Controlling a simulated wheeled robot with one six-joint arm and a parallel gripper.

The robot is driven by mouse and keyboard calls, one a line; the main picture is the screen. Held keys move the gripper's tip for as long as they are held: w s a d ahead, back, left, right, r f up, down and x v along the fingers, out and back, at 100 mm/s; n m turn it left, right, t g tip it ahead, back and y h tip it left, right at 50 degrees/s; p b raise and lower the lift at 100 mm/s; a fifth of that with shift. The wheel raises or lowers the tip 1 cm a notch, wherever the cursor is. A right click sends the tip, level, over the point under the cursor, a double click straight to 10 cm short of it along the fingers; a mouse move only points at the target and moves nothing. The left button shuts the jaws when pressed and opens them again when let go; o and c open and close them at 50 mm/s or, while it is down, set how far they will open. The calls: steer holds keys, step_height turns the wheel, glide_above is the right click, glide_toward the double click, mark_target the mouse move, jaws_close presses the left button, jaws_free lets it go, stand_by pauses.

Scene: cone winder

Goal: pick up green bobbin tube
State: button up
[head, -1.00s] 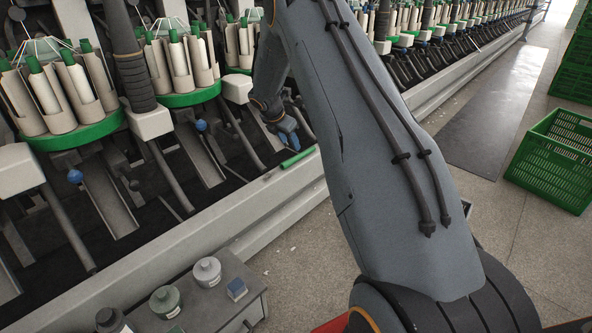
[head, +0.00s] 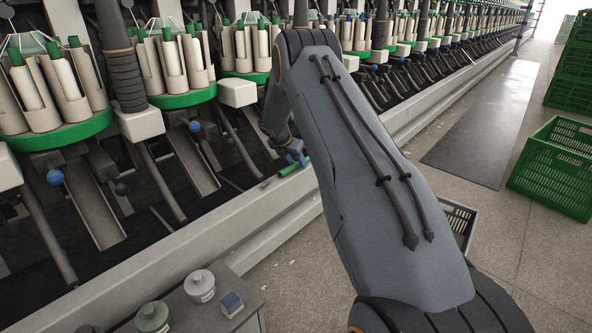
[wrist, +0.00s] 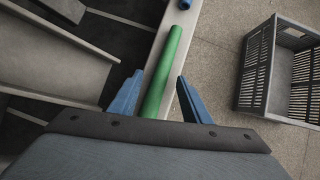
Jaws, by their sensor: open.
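The green bobbin tube (wrist: 164,75) lies on the pale ledge along the machine's front edge. In the wrist view it runs lengthwise between the two blue fingers of my gripper (wrist: 157,97). The fingers stand apart on either side of it, and I see no contact. The tube's near end is hidden behind the gripper body in the wrist view.
A grey crate (wrist: 245,75) stands on the floor right of the ledge. A green crate (head: 548,180) is farther right. A cabinet with jars (head: 199,286) is at lower left. Cone winder stations with green trays (head: 60,137) line the left.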

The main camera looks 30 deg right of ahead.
steer(key=shift+w+d+f, duration=0.15)
steer(key=shift+d+f, duration=0.05)
steer(key=shift+f, duration=0.1)
steer(key=shift+r, duration=0.1)
jaws_close()
